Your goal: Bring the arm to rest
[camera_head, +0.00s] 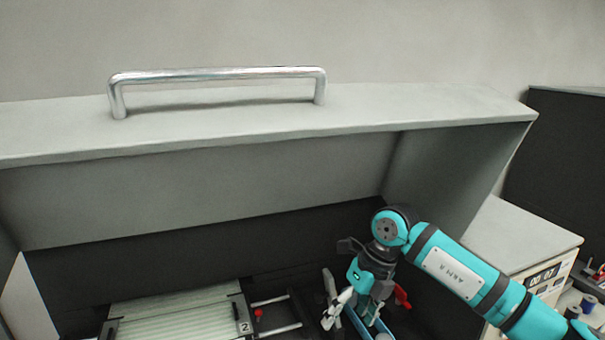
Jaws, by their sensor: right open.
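My right arm (465,277) is teal with black joints and reaches in from the lower right. My right gripper (352,312) hangs down, fingers spread, over a narrow blue tray (352,327) at the bottom of the view. The jaws are open and I see nothing held between them. Whether the fingertips touch the tray I cannot tell. My left gripper is not in view.
A grey cover with a metal handle (218,74) stands raised above the work area. A stack of pale cards (175,312) lies at lower left beside metal rails (277,303). A beige unit (515,240) with a number display stands at right, with spools (588,303) beyond.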

